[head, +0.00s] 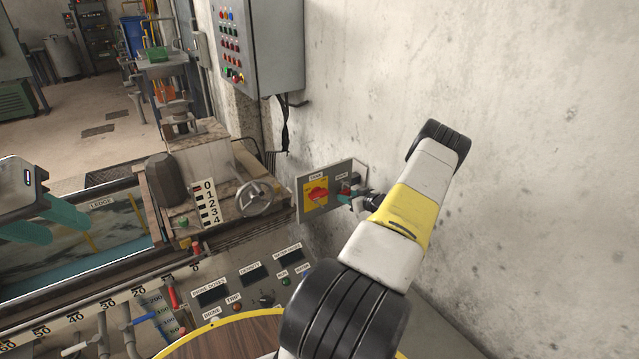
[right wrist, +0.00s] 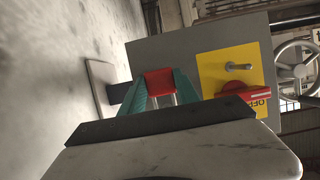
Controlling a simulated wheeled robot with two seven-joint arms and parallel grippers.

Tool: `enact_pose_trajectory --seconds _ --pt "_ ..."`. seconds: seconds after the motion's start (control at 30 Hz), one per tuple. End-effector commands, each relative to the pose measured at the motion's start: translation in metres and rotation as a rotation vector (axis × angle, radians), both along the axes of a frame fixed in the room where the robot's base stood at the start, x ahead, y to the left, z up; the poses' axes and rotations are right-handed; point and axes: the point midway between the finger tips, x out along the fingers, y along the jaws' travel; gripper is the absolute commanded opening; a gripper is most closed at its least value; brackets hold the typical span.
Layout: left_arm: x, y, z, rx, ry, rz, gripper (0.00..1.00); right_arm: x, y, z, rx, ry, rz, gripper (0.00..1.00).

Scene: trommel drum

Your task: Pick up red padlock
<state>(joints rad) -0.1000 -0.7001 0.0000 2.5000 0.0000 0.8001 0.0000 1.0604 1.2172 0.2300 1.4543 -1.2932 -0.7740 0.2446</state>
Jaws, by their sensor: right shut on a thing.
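The red padlock (right wrist: 160,81) sits between the two teal fingers of my right gripper (right wrist: 161,92) in the right wrist view, in front of the grey switch panel (right wrist: 165,50). The gripper is shut on it. In the head view my right gripper (head: 352,191) is at the right part of this panel on the wall, and the padlock (head: 345,187) is a small red patch there, mostly hidden. My left gripper (head: 45,222) is open and empty at the left edge, its teal fingers apart.
The panel has a yellow plate (right wrist: 220,65) with a red rotary switch (right wrist: 240,93) and a metal peg (right wrist: 238,66). A handwheel (head: 254,198) stands left of the panel. A control console (head: 250,275) lies below, and a grey button cabinet (head: 262,45) hangs above.

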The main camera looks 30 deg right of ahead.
Motion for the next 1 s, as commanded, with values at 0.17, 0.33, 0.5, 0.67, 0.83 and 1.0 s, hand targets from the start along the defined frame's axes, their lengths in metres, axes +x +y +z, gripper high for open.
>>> enact_pose_trajectory --seconds 0.17,0.33,0.5,0.67,0.83,1.0 --pt "0.0 0.0 0.0 0.0 0.0 0.0 0.4 0.001 0.0 0.008 -0.001 -0.001 0.0 0.0" --pt "0.0 0.0 0.0 0.0 0.0 0.0 0.4 -0.013 -0.002 0.015 0.002 0.001 -0.001 0.0" --pt "0.0 0.0 0.0 0.0 0.0 0.0 0.4 -0.049 -0.006 0.015 0.001 0.001 -0.003 0.0" --pt "0.0 0.0 0.0 0.0 0.0 0.0 0.4 -0.09 -0.009 0.015 0.001 0.001 -0.004 0.0" --pt "0.0 0.0 0.0 0.0 0.0 0.0 0.4 -0.129 -0.012 0.015 0.002 0.001 -0.003 0.0" --pt "0.0 0.0 0.0 0.0 0.0 0.0 0.4 -0.157 -0.014 0.015 0.001 0.0 -0.003 0.0"
